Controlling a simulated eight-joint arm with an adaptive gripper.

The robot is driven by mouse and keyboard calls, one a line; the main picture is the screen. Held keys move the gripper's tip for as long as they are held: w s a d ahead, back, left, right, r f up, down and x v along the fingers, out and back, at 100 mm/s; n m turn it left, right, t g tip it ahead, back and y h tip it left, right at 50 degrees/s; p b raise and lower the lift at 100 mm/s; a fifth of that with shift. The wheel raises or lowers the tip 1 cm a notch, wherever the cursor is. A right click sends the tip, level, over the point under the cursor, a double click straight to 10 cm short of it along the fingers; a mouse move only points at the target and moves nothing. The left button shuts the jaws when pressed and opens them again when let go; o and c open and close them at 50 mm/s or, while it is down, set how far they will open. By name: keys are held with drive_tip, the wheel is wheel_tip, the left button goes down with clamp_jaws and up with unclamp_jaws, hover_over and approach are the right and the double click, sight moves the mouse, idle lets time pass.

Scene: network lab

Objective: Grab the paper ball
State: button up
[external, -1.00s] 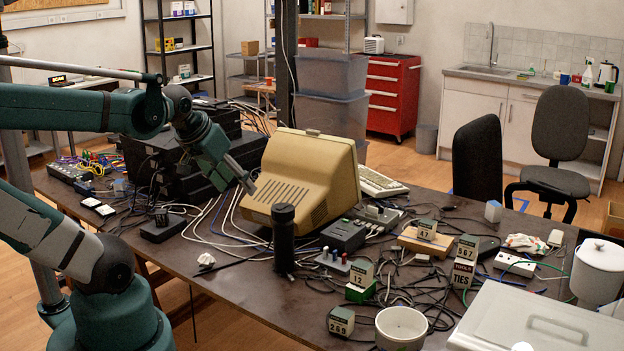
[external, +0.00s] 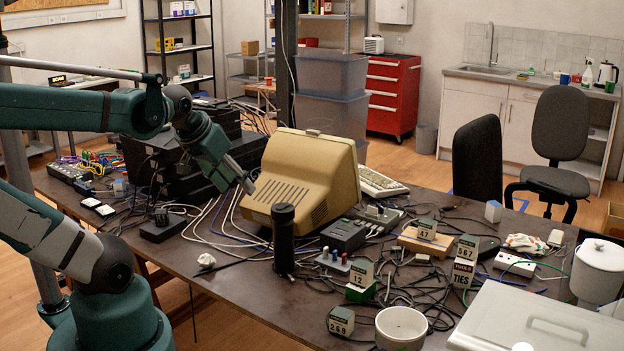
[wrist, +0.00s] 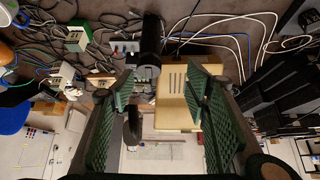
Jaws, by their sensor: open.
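A small crumpled white paper ball (external: 206,261) lies on the dark tabletop (external: 190,285) near its front edge, left of a black cylinder (external: 284,240). I cannot make the ball out in the wrist view. My gripper (external: 248,186) hangs above the table at the left of the beige monitor, up and to the right of the ball in the external view. In the wrist view its two green ribbed fingers (wrist: 162,85) are spread apart with nothing between them.
The beige monitor (external: 305,180) stands close by my gripper in the picture. Loose cables run behind the ball, and a thin dark cable passes beside it. A small black box (external: 163,228) sits to its left. Counter blocks and a white pot (external: 401,329) crowd the right.

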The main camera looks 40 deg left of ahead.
drive_tip(key=m+g, duration=0.7)
drive_tip(key=m, duration=0.4)
hover_over(206, 254)
drive_tip(key=d, duration=0.1)
drive_tip(key=f, duration=1)
drive_tip(key=f+b, duration=0.1)
drive_tip(key=f, duration=0.9)
drive_tip(key=shift+w+f, duration=0.2)
drive_tip(key=shift+f, duration=0.05)
drive_tip(key=shift+s+a+f, duration=0.2)
drive_tip(key=shift+f, duration=0.2)
drive_tip(key=shift+s+a+f, duration=0.15)
drive_tip(key=shift+a+f, duration=0.05)
drive_tip(key=shift+f, duration=0.2)
drive_tip(key=shift+f, duration=0.15)
drive_tip(key=shift+f+b, duration=0.35)
drive_tip(key=shift+f, duration=0.8)
drive_tip(key=shift+f, duration=0.1)
